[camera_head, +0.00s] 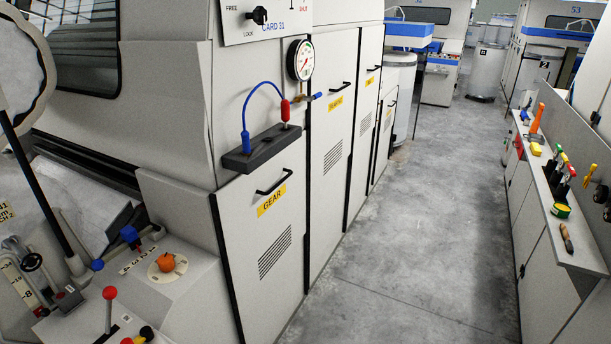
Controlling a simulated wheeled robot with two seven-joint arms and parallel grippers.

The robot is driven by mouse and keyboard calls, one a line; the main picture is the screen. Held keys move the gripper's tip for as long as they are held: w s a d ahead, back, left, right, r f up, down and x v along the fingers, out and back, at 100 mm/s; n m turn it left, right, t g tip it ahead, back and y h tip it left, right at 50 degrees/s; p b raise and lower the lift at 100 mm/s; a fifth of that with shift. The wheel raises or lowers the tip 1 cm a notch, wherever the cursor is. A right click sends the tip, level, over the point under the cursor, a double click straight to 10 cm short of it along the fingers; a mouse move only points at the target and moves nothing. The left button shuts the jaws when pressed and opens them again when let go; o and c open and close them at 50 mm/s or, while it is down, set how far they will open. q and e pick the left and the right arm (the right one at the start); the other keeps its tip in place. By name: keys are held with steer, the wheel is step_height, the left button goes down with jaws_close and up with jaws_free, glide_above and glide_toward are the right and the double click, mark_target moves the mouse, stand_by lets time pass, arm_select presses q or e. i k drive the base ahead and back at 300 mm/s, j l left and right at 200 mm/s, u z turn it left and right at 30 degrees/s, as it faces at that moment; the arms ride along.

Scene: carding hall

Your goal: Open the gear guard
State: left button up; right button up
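The gear guard (285,244) is a light grey panel door on the side of the carding machine, left of the aisle. It looks closed. It carries a yellow GEAR label (271,200), a black bar handle (275,182) and a slotted vent (275,254). A black strip runs down its left edge. Above, a white plate marked CARD 31 has a black knob (260,15) beside the words FREE and LOCK. I cannot tell which word the knob points to. Neither of my grippers is in view, and nothing touches the handle.
A dark block (262,148) with a blue hose and red fitting juts out above the guard, near a pressure gauge (301,60). A control ledge with a red-ball lever (109,293) stands at lower left. A tool shelf (550,190) lines the right; the concrete aisle (420,200) is clear.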

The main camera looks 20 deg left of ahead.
mark_target(262, 213)
steer(key=i+j, duration=0.15)
steer(key=i, duration=0.4)
steer(key=i+j+z, duration=0.15)
steer(key=i, duration=0.4)
